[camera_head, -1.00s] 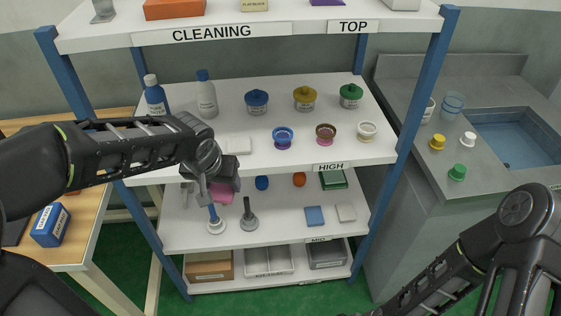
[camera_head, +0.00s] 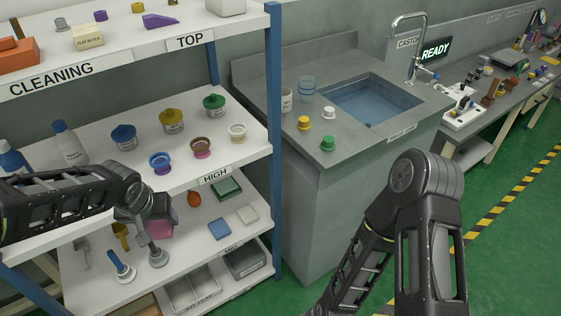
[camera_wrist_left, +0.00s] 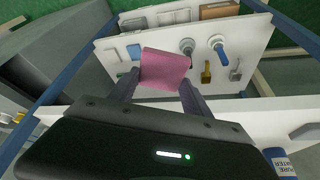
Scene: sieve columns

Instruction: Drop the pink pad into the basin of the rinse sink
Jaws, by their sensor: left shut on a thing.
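The pink pad (camera_head: 160,229) is held in my left gripper (camera_head: 146,216), in front of the shelf rack between the HIGH and MID boards. The left wrist view shows the pad (camera_wrist_left: 165,68) between the two fingers of the shut gripper (camera_wrist_left: 160,84), its face fully visible. The rinse sink (camera_head: 345,140) is the grey counter to the right of the rack. Its blue-lined basin (camera_head: 365,100) looks empty, under a tall curved faucet (camera_head: 396,45). The left gripper is far left of the basin. My right arm shows at lower right, but its gripper is out of view.
A blue rack post (camera_head: 275,150) stands between my left gripper and the sink. The counter's front left holds a yellow-topped item (camera_head: 304,122), a white one (camera_head: 329,114), a green one (camera_head: 327,143) and a clear blue cup (camera_head: 307,88). Several lidded jars and bowls stand on the HIGH board.

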